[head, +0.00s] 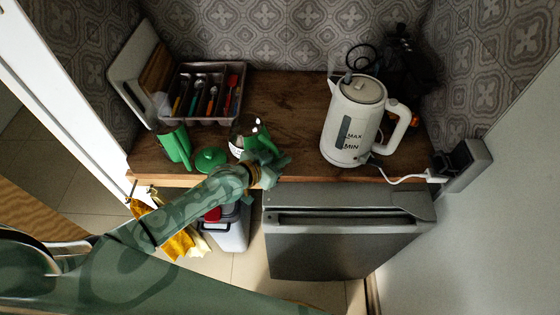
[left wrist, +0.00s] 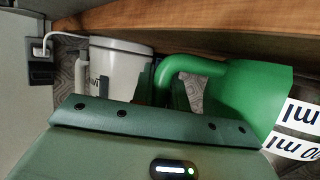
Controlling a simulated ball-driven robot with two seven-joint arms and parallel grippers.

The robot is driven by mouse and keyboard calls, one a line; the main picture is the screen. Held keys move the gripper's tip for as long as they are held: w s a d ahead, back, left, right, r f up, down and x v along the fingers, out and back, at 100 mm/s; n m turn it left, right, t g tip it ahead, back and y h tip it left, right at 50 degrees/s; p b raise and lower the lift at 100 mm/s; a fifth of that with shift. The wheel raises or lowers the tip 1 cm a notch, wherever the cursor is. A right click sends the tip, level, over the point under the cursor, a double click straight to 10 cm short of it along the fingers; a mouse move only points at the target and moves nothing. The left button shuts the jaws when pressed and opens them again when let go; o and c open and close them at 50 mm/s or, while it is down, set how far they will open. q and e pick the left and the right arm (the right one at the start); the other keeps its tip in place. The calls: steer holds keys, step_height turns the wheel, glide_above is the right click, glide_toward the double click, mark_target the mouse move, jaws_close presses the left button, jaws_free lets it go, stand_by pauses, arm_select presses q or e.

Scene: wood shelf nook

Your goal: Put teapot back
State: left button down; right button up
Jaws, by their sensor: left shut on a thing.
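A pot (head: 238,138) with a white label and green parts, which I take for the teapot, is at the front of the wooden shelf in the head view. My left gripper (head: 264,160) is shut on its green handle side, at the shelf's front edge. In the left wrist view, a green part with a curved handle and white "ml" labels (left wrist: 245,95) is close to the camera. The fingers hide part of the pot, and I cannot tell whether its base touches the shelf. My right gripper is not in view.
A white kettle (head: 352,120) stands to the right, its cord running to a wall socket (head: 462,165). A green cup (head: 175,146) and green lid (head: 211,160) are left of the pot. A cutlery tray (head: 222,120) is behind them. Bare shelf (head: 290,105) lies between tray and kettle.

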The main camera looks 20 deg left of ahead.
arm_select(q)
steer(key=shift+f, duration=0.25)
steer(key=c, duration=1.4)
jaws_free()
